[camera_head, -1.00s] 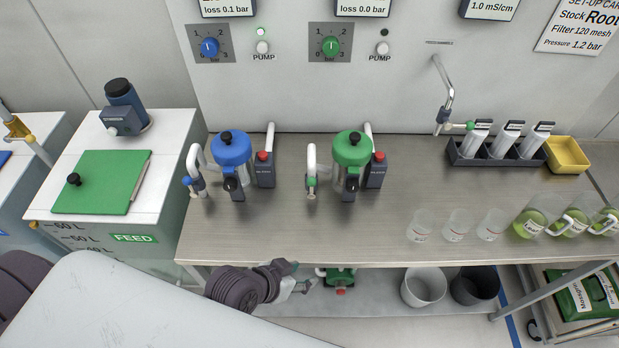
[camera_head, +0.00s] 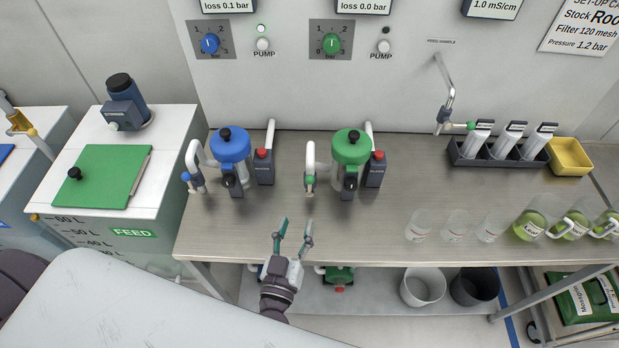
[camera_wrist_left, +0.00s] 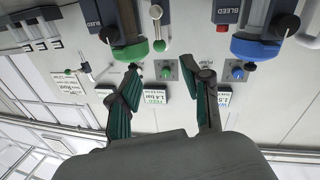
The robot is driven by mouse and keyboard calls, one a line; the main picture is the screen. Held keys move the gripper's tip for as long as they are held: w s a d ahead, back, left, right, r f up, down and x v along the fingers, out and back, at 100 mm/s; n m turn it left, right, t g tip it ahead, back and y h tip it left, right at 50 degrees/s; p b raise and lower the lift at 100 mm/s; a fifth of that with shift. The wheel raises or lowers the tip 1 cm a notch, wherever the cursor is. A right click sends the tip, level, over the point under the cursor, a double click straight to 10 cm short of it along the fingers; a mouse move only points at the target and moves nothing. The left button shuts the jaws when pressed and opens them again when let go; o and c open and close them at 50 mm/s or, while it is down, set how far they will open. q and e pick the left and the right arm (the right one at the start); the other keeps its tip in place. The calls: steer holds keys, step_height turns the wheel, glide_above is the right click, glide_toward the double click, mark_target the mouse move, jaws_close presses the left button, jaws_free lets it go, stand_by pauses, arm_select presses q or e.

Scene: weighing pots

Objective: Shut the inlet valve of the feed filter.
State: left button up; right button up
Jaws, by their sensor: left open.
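The filter with the green cap (camera_head: 351,147) stands on the steel bench, right of the filter with the blue cap (camera_head: 230,145). A green valve knob (camera_head: 310,180) sits on the white pipe at its left. Which way this valve is turned is too small to tell. My left gripper (camera_head: 295,235) is open and empty near the bench's front edge, in front of the green knob and apart from it. In the left wrist view, the open left gripper (camera_wrist_left: 168,85) has the green cap (camera_wrist_left: 130,52) beyond its left finger and the blue cap (camera_wrist_left: 258,48) at right. My right gripper is out of view.
A red-buttoned grey block (camera_head: 375,170) stands right of the green-capped filter. Clear beakers (camera_head: 455,226) and green-filled jugs (camera_head: 530,225) stand at right. The bench (camera_head: 380,222) is bare before the filters. A FEED tank (camera_head: 132,232) with a green lid stands at left.

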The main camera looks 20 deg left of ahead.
mark_target(309, 184)
arm_select(q)
steer(key=w, duration=0.4)
steer(key=w+p, duration=0.1)
steer(key=w, duration=0.3)
steer(key=w+a, duration=0.1)
steer(key=w, duration=0.3)
steer(key=shift+w+p, duration=0.1)
steer(key=shift+p, duration=0.3)
steer(key=shift+w, duration=0.65)
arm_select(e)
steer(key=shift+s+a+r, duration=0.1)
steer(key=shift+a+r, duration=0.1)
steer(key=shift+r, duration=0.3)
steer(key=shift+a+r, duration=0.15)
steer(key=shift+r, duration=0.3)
arm_select(q)
steer(key=shift+c, duration=0.5)
jaws_close()
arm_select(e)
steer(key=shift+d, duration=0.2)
